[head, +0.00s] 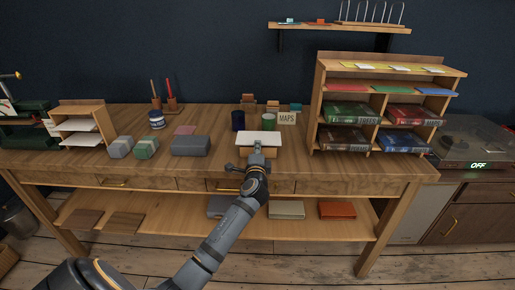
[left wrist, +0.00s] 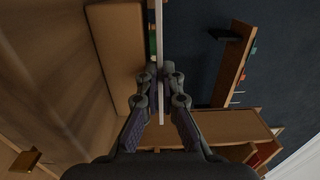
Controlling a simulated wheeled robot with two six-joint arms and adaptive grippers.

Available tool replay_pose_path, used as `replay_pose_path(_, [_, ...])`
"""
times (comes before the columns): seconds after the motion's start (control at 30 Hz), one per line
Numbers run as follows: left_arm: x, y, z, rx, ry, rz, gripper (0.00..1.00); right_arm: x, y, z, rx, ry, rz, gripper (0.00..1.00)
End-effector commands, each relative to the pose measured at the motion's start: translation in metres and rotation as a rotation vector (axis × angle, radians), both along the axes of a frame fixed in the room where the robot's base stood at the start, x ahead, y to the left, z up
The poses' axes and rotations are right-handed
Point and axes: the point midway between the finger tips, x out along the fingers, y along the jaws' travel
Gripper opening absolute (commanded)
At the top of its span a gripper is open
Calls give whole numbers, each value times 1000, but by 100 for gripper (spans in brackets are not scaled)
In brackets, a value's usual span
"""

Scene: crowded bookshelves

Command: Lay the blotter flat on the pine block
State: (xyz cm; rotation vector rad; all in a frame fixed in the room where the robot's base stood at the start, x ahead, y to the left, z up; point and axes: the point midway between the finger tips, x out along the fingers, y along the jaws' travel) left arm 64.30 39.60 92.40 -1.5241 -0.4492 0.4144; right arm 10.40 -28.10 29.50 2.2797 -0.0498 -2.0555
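The blotter (head: 258,136) is a thin white panel near the front middle of the desk in the head view. In the left wrist view the blotter (left wrist: 159,35) shows edge-on between the fingers. My left gripper (head: 257,148) is shut on its near edge. The pine block (head: 243,155) is a light wood block just below the blotter; it also shows in the left wrist view (left wrist: 117,55), with a gap between it and the blotter. The fingers (left wrist: 162,90) hide part of the blotter's edge. My right gripper is not in view.
A grey box (head: 190,146) sits to the left. A book-filled shelf unit (head: 316,105) stands right. Clear desk lies between the block and the shelf unit.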

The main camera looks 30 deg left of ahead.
Motion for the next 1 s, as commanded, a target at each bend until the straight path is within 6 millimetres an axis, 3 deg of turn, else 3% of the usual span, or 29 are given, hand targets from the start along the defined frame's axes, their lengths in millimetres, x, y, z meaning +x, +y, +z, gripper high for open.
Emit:
replay_pose_path(0.03, [-2, 1, -16, -14, 25, 6, 0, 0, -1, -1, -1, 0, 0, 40])
replay_pose_path(0.3, [-2, 1, -16, -15, 26, 7, 0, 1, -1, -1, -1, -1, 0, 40])
replay_pose_path(0.53, [-2, 1, -16, -14, 25, 6, 32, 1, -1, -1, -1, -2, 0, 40])
replay_pose_path(1.0, [-1, 1, -8, -5, 13, 3, 32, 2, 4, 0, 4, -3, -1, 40])
